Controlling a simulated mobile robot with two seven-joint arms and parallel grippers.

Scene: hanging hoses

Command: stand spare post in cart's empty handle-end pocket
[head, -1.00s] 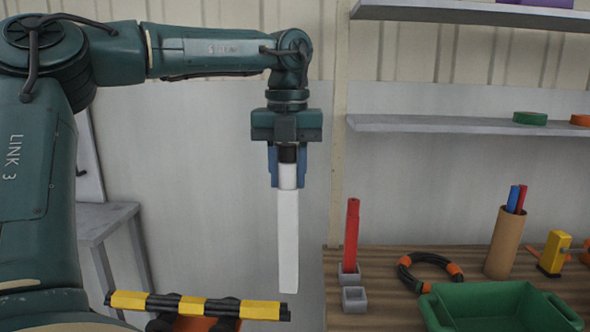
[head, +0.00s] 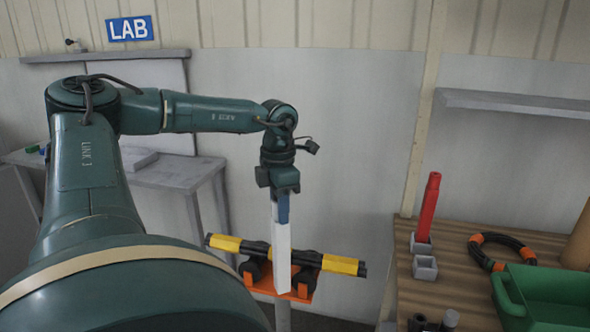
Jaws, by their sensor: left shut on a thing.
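My left gripper (head: 282,205) is shut on a white square post (head: 282,258). The post hangs nearly upright, with its lower end free, in front of a yellow-and-black bar (head: 340,265) as I see it. Whether it touches the bar, I cannot tell. To the right, at the near-left edge of a wooden top (head: 462,240), two small grey square pockets stand close together. A red post (head: 429,205) stands in the farther grey pocket (head: 420,244). The nearer grey pocket (head: 425,267) is empty. The held post is left of both pockets and apart from them. My right gripper is not in view.
The bar rests on an orange bracket (head: 300,289) on a pole. A black-and-orange hose ring (head: 503,239) and a green bin (head: 545,295) lie right of the pockets. A grey shelf (head: 510,104) hangs above. A grey table (head: 175,172) stands behind my left arm.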

